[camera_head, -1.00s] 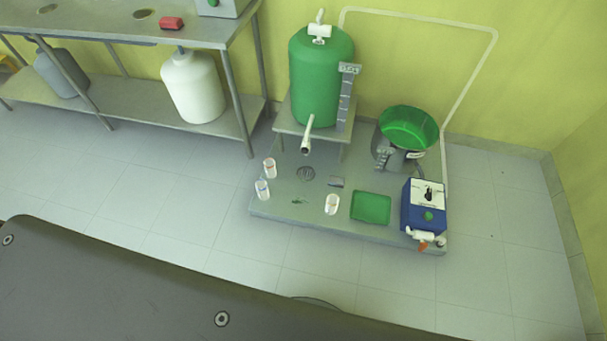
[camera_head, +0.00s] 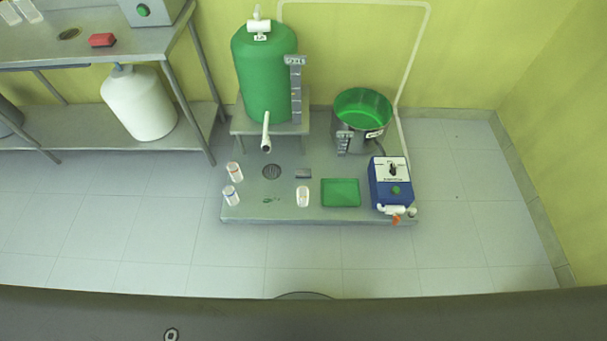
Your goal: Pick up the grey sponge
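A small grey block (camera_head: 303,174), which looks like the grey sponge, lies on the low grey platform (camera_head: 262,212). It is just right of a round drain (camera_head: 271,171) and behind a white cup (camera_head: 302,196). A green tray (camera_head: 340,193) lies to its front right. It is too small in the picture to tell its texture. Neither of my grippers shows in this view.
A green tank (camera_head: 265,72) on a stand, a green-topped pot (camera_head: 362,112) and a blue control box (camera_head: 390,185) surround the block. Two more cups (camera_head: 233,171) stand left. A steel table (camera_head: 60,50) bears a red block (camera_head: 102,40). The floor in front is clear.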

